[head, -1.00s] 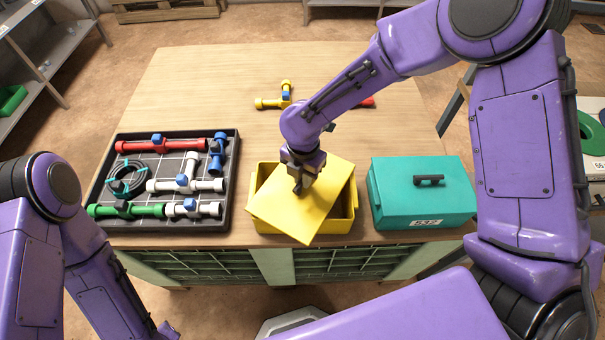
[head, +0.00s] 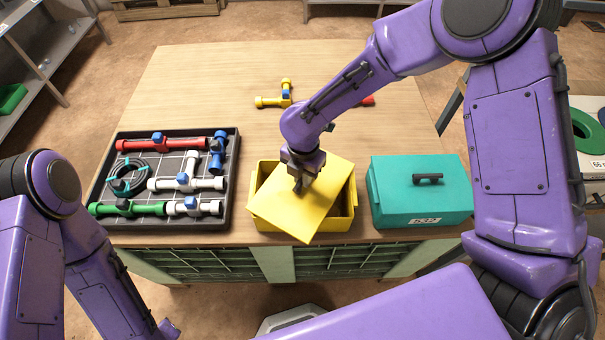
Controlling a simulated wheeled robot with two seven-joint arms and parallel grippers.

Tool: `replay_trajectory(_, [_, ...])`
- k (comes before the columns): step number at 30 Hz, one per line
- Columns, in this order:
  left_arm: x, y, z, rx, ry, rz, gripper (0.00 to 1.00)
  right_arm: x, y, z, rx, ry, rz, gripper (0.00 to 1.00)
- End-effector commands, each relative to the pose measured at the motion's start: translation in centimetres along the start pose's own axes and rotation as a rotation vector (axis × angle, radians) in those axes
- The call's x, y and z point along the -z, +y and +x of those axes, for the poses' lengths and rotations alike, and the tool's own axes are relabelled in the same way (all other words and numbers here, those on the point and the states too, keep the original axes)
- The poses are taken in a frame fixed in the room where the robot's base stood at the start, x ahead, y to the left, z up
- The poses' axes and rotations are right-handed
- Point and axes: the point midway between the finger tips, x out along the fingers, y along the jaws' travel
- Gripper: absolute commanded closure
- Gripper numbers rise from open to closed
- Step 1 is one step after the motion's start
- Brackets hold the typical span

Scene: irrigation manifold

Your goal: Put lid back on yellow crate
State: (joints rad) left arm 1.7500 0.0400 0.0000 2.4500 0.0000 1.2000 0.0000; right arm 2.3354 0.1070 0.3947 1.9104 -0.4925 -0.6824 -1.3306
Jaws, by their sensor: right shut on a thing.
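The yellow crate (head: 340,226) stands at the front middle of the table, its dark inside showing at the right and at the upper left. The flat yellow lid (head: 318,205) is over the crate, turned at an angle to it, with one corner past the front wall. I cannot tell whether it touches the rim. My right gripper (head: 299,184) points down at the lid's middle and is shut on it, hiding the lid's handle. My left arm is at the lower left; its gripper is out of view.
A teal box (head: 420,200) with a closed lid stands just right of the crate. A black tray (head: 233,190) of pipes and valves lies to the left. A yellow pipe fitting (head: 272,101) and a red piece (head: 368,100) lie farther back. The table's back left is clear.

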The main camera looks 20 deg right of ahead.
Motion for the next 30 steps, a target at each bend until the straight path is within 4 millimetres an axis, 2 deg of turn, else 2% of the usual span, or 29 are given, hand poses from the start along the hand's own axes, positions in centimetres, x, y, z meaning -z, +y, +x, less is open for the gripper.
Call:
replay_trajectory(26, [0.26,-0.05,-0.63,0.000,0.000,0.000,0.58,-0.02,0.01,0.03,0.000,0.000,0.000,1.00])
replay_trajectory(27, [0.26,-0.05,-0.63,0.000,0.000,0.000,0.58,-0.01,0.02,0.03,0.000,0.000,0.000,0.82])
replay_trajectory(30, [0.26,-0.06,-0.63,0.000,0.000,0.000,0.58,-0.01,0.02,0.03,0.000,0.000,0.000,0.55])
